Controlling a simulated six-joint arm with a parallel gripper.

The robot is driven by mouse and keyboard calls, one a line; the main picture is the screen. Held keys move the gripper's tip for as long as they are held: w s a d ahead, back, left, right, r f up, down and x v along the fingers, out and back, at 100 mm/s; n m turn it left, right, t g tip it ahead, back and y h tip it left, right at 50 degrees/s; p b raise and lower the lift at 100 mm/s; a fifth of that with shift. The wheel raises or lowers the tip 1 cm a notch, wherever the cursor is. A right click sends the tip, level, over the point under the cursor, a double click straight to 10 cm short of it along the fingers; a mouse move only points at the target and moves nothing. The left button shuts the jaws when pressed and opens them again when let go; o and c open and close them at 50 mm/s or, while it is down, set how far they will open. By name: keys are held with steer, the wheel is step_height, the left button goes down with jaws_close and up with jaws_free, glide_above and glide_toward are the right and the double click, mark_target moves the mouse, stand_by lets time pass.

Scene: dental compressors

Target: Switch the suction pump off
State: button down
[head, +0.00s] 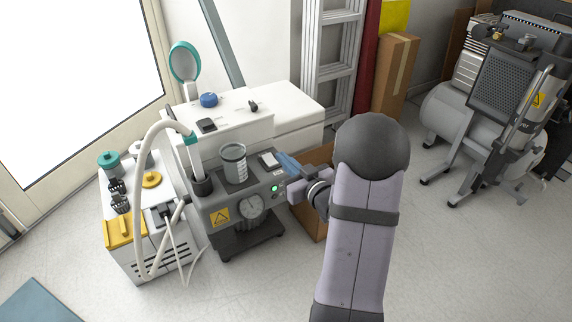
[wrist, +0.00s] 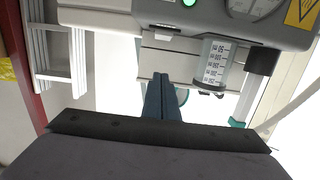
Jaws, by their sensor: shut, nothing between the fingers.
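The grey unit with a round gauge, which looks like the suction pump (head: 222,222), stands left of my arm. A green light (head: 275,188) glows on its front near the right end; it also shows at the top of the wrist view (wrist: 189,3). A small pale square piece (head: 268,160) sits on its top, and I cannot tell if this is the switch. My gripper (head: 286,161) is shut and empty, its blue fingers just right of that piece. In the wrist view the fingers (wrist: 162,90) point toward the pump, apart from its front. Contact in the head view is unclear.
A clear measuring cup (head: 233,165) and a hose (head: 150,165) stand on the pump. A white box with yellow parts (head: 122,250) is at left, a white unit (head: 245,125) behind. A cardboard box (head: 313,220) is beside my arm. A compressor (head: 450,112) stands right; floor between is clear.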

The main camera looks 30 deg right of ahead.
steer(key=b, duration=0.3)
glide_above(272, 163)
steer(key=shift+s+f, duration=0.15)
steer(key=shift+f, duration=0.5)
step_height(272, 163, down, 2)
steer(key=shift+f+b, duration=0.2)
steer(key=shift+b, duration=0.55)
steer(key=shift+w+f+b, duration=0.2)
steer(key=shift+f+b, duration=0.25)
steer(key=shift+f, duration=0.15)
